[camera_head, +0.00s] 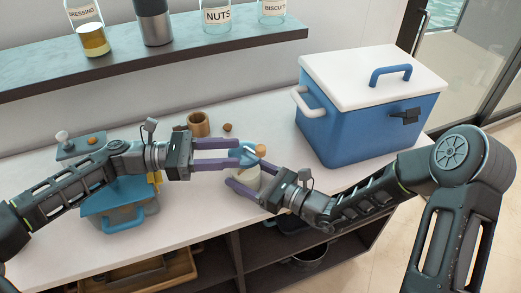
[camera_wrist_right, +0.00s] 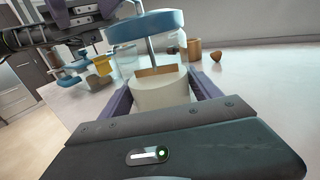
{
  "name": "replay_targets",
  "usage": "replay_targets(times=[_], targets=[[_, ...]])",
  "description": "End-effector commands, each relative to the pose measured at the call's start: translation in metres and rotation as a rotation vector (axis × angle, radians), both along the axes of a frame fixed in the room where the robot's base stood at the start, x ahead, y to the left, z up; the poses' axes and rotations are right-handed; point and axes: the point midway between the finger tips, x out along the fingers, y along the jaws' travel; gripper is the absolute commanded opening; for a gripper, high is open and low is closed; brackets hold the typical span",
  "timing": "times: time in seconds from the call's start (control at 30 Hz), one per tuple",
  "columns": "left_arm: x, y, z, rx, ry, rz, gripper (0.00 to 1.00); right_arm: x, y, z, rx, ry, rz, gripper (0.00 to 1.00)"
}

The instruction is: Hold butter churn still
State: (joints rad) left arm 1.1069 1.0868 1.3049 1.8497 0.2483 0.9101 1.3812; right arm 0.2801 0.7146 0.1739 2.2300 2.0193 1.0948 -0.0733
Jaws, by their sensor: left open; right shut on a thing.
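The butter churn's pale cream jar (camera_head: 246,178) stands upright on the white counter, with its blue top (camera_head: 252,155) above it. In the right wrist view, a thin metal rod joins the cream jar (camera_wrist_right: 160,93) to the blue top (camera_wrist_right: 146,26). My right gripper (camera_head: 245,172) is shut on the jar, one finger on each side of it. My left gripper (camera_head: 240,153) is open, its purple fingers level beside the blue top. I cannot tell whether they touch it. The fingers partly hide the churn in the head view.
A large blue cooler (camera_head: 350,130) with a white lid stands to the right. A wooden cup (camera_head: 198,124) and a small brown object (camera_head: 227,127) are behind my left gripper. A blue-lidded box (camera_head: 118,215) sits under my left arm. A wall shelf (camera_head: 190,48) holds jars.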

Motion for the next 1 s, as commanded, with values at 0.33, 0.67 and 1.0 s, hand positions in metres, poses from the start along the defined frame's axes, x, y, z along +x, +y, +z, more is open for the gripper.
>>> replay_targets(times=[0.33, 0.67, 1.0], targets=[[-0.001, -0.064, 0.001, -0.003, -0.001, -0.003, 0.44, 0.000, 0.000, 0.001, 0.001, -0.001, 0.001, 0.05], [0.000, -0.077, 0.000, -0.001, 0.000, 0.000, 0.44, 0.000, 0.000, 0.000, 0.001, -0.001, 0.001, 0.05], [0.000, -0.076, 0.000, -0.001, 0.000, 0.001, 0.26, 0.000, 0.000, 0.000, 0.001, -0.001, 0.001, 0.05]])
